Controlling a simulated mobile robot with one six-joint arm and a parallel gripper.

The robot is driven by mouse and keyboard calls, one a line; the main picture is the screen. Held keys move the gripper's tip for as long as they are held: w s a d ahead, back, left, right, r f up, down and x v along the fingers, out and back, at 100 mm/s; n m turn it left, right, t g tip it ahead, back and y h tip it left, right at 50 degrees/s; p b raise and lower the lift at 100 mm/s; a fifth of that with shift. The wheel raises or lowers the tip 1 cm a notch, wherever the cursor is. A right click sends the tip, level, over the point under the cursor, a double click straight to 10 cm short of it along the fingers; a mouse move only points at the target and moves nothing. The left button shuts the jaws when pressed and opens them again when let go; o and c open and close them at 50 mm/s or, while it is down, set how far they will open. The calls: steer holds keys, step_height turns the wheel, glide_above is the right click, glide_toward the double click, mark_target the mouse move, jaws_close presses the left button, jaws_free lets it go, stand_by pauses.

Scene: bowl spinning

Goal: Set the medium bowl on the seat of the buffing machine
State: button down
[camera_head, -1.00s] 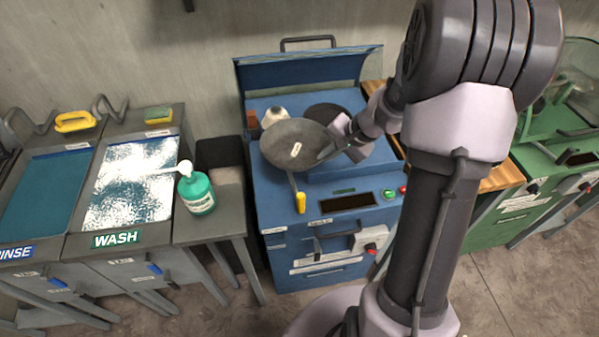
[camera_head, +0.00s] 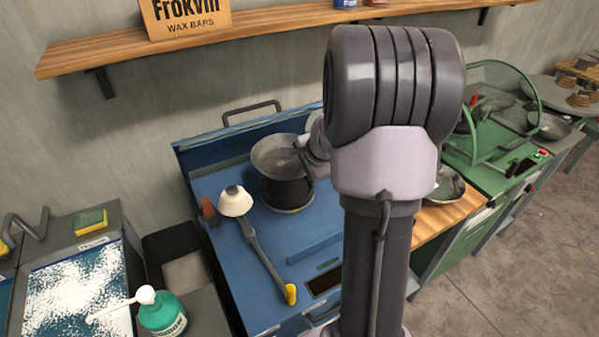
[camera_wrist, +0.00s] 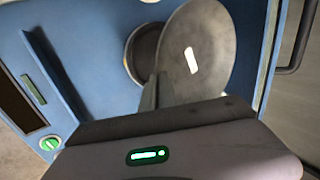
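A grey metal bowl (camera_head: 278,157), apparently the medium bowl, is over the dark round seat (camera_head: 286,193) of the blue buffing machine (camera_head: 228,186). My gripper (camera_head: 304,145) is shut on the bowl's right rim in the head view, partly hidden by my arm. In the wrist view the bowl (camera_wrist: 205,45) has a pale highlight inside, and my gripper (camera_wrist: 157,88) pinches its near edge. The seat (camera_wrist: 143,45) shows partly behind the bowl, off to its left. I cannot tell whether the bowl touches the seat.
A white cone-shaped buffing head (camera_head: 236,202) on a yellow-ended lever (camera_head: 268,262) stands left of the seat. Another bowl (camera_head: 447,185) is on the wooden counter (camera_head: 440,220). A green machine (camera_head: 475,215) stands right. A shelf (camera_head: 200,42) hangs above.

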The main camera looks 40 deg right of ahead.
steer(key=f+b, duration=0.9)
steer(key=shift+s+f, duration=0.15)
steer(key=shift+s, duration=0.25)
steer(key=c, duration=1.6)
jaws_free()
steer(key=p+v, duration=0.7)
steer(key=v, duration=1)
steer(key=shift+s, duration=0.3)
